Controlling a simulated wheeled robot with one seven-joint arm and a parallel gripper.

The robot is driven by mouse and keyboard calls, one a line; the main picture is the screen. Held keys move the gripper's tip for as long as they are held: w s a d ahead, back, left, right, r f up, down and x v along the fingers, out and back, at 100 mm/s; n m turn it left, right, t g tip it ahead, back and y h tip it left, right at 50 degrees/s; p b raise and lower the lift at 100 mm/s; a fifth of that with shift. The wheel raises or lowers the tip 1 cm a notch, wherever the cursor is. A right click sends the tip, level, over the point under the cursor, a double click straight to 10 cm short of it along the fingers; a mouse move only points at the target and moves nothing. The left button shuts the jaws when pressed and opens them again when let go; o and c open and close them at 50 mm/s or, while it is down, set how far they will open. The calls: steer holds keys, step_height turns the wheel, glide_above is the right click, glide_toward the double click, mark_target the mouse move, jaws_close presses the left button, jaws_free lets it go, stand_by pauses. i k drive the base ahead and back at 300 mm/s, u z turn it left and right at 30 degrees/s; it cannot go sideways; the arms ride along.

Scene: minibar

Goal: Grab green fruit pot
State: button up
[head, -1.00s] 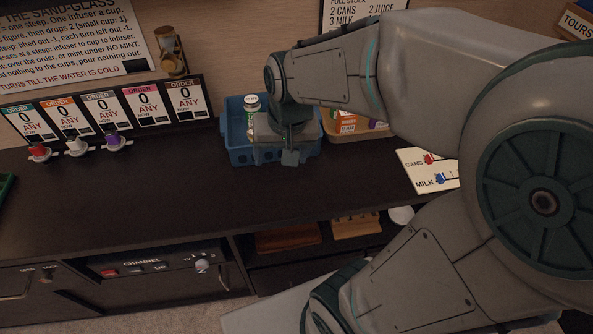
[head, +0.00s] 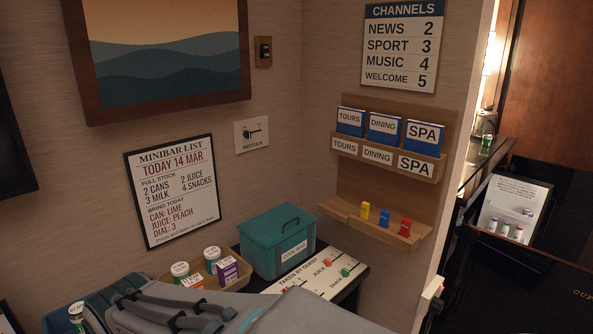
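No pot can be singled out for certain as the green fruit pot. Two white-lidded pots with green marks, one at left (head: 180,270) and one at right (head: 212,256), stand in a tan tray (head: 243,270). Another white-lidded container with green on it (head: 76,313) stands at the blue basket (head: 100,296), lower left. Grey parts of my arm cover the basket's front and the counter there. My gripper's fingers are hidden or cut off, so I cannot see their opening or anything between them.
A purple carton (head: 228,271) and an orange item (head: 193,282) share the tray. A teal cool box (head: 277,242) stands right of it, beside a white marked board (head: 320,275). A wooden wall rack (head: 390,170) hangs above right. A doorway opens at far right.

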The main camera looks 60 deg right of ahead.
mark_target(487, 138)
steer(key=z, duration=0.6)
steer(key=k, duration=0.6)
steer(key=z, duration=3.65)
steer(key=i, duration=3.5)
